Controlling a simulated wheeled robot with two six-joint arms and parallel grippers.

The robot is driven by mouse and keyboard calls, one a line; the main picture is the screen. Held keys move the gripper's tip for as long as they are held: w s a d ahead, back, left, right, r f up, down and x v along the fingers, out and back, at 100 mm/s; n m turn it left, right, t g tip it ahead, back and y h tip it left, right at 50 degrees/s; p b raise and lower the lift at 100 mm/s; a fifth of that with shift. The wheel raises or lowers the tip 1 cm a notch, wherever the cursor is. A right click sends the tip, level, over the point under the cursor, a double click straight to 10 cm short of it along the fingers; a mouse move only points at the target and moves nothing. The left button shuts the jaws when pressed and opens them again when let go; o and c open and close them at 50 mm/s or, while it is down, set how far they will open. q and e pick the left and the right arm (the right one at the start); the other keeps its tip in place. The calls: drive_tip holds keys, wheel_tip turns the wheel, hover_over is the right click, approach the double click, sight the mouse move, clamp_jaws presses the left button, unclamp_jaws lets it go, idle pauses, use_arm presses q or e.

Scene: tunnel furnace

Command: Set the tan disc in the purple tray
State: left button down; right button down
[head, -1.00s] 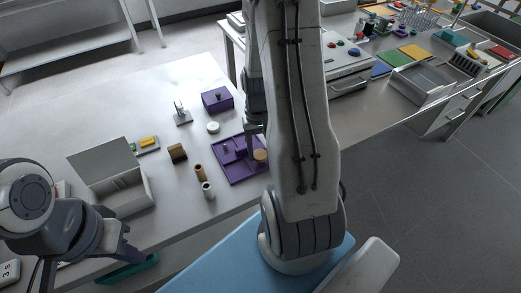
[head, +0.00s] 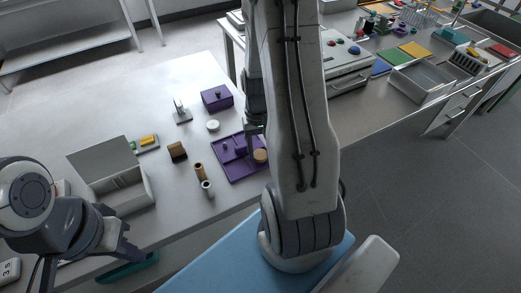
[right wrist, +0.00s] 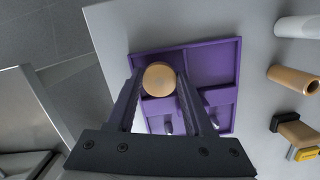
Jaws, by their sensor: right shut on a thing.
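The tan disc (right wrist: 160,79) is between the fingertips of my right gripper (right wrist: 158,82), which is shut on it. In the right wrist view the disc appears over one end of the purple tray (right wrist: 212,43). Whether it touches the tray floor I cannot tell. In the head view the tan disc (head: 260,156) shows at the right side of the purple tray (head: 239,177), and my right arm hides part of the tray and gripper. My left gripper (head: 128,246) is at the lower left, away from the tray, with its fingers apart and nothing between them.
A purple box (head: 217,99), a white disc (head: 213,126), a brown block (head: 177,152) and two small cylinders (head: 199,172) stand near the tray. An open grey box (head: 122,190) is at left. The table's front edge runs close below the tray.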

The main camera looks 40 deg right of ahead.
drive_tip(key=shift+f, duration=0.3)
idle(0.4)
drive_tip(key=shift+c, duration=1)
unclamp_jaws()
drive_tip(key=shift+c, duration=0.6)
drive_tip(key=shift+r, duration=0.2)
drive_tip(key=o, duration=0.3)
drive_tip(key=shift+r+p, duration=0.5)
drive_tip(key=shift+p, duration=0.05)
wheel_tip(320, 180, up, 6)
drive_tip(key=p, duration=0.5)
drive_tip(key=shift+p, duration=0.35)
